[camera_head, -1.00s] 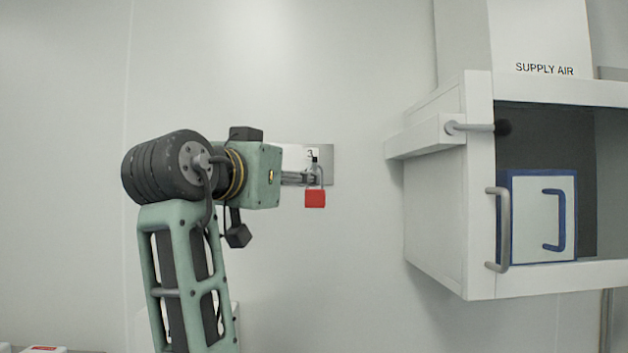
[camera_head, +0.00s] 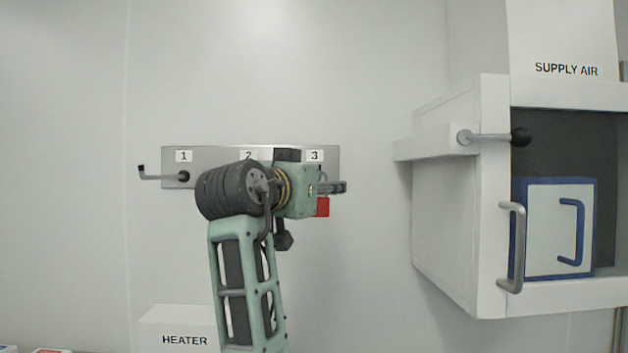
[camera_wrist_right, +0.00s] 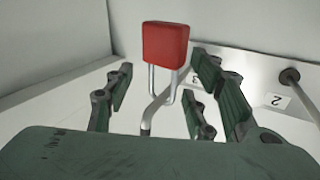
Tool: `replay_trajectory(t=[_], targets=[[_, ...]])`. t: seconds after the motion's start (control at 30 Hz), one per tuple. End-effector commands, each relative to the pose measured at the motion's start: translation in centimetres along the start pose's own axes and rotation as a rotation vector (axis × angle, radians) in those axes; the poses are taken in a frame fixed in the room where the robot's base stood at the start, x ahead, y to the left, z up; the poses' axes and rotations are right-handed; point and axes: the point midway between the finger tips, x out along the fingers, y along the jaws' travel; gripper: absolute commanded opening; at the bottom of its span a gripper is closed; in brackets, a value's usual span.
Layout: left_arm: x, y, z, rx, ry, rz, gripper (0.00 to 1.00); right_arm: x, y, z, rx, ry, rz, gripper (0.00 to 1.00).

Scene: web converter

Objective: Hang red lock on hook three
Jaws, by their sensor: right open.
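The red lock (camera_head: 322,207) shows in the head view just below label 3 on the metal hook plate (camera_head: 215,154), partly behind my right gripper (camera_head: 335,187). In the right wrist view, the red lock (camera_wrist_right: 165,45) and its silver shackle are between the spread fingers of my right gripper (camera_wrist_right: 165,80). The shackle appears to loop around a bent metal hook (camera_wrist_right: 152,112) near label 3. The fingers look open and apart from the lock body. My left gripper is not in view.
Hook one (camera_head: 165,177) sticks out at the plate's left; my arm hides hook two. A white supply air box (camera_head: 445,210) with a lever and handle projects at the right. A white heater box (camera_head: 180,318) is below left. Wall space between plate and supply box is clear.

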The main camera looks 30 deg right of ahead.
Motion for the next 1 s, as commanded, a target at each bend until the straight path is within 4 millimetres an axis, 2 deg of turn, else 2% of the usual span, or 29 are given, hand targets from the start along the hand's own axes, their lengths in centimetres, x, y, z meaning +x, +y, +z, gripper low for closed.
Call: replay_trajectory(t=[0.1,0.2,0.43,0.77,1.0], targets=[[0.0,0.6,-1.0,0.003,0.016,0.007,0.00,0.0,0.0,0.0,0.000,0.000,-0.001,0.50],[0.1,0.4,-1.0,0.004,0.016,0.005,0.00,0.0,0.0,0.0,0.000,0.000,-0.001,0.49],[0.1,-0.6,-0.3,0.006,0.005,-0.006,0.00,0.0,0.0,0.0,0.000,0.000,-0.001,0.28],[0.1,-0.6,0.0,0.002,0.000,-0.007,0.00,0.0,0.0,0.1,-0.001,-0.002,0.001,0.00],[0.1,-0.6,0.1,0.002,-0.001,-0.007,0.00,0.0,0.1,0.2,-0.002,-0.005,0.002,0.00]])
